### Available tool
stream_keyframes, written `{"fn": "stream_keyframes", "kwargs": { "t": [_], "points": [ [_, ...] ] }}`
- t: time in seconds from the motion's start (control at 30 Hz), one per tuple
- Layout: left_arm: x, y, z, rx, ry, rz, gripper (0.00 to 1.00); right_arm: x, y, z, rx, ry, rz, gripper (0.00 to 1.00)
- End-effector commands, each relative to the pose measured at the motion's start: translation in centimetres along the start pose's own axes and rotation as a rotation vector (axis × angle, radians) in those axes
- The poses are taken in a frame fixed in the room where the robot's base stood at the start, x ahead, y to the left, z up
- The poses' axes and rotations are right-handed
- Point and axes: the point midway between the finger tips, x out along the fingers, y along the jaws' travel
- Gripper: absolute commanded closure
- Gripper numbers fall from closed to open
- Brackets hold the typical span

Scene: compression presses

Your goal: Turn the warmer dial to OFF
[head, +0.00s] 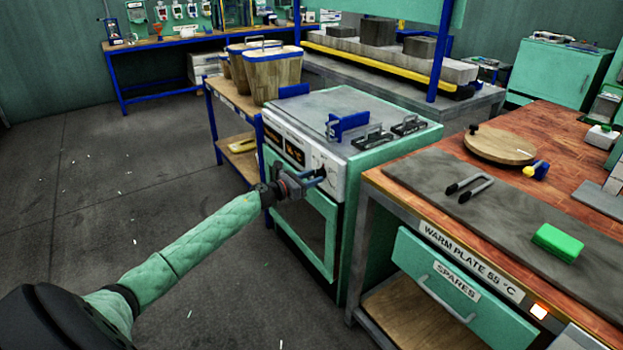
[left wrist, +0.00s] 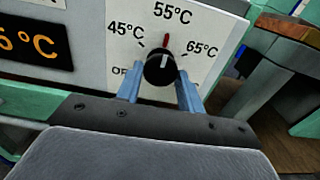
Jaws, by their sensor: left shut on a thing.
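The warmer (head: 377,160) is a green and white oven-like box left of the wooden bench. Its black dial (left wrist: 160,68) is on the white front panel in the left wrist view. The dial's red mark points up at the 55°C label (left wrist: 172,15). The 45°C and 65°C labels sit to either side, and the OFF label (left wrist: 119,70) at lower left is partly hidden by a finger. My left gripper (head: 318,179) reaches the panel from the front. Its two blue fingers are shut on the dial, one on each side. My right gripper is not in view.
An orange display (left wrist: 32,42) is left of the dial. The oven door handle (head: 300,235) area lies just below my gripper. The wooden bench (head: 540,125) stands close on the right, with a drawer (head: 450,280). Open floor (head: 130,170) lies left.

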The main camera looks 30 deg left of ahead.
Motion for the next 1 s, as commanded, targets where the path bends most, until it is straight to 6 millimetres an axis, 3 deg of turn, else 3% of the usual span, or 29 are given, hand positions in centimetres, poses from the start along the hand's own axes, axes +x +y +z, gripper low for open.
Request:
{"fn": "stream_keyframes", "kwargs": {
  "t": [0.37, 1.0],
  "points": [
    [0.0, 0.0, 0.2, -0.189, 0.001, 0.001, 0.85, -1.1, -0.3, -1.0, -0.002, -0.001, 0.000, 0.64],
    [0.0, -0.1, 0.4, -0.791, 0.000, 0.002, 0.85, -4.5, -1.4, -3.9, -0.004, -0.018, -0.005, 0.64]
  ]
}}
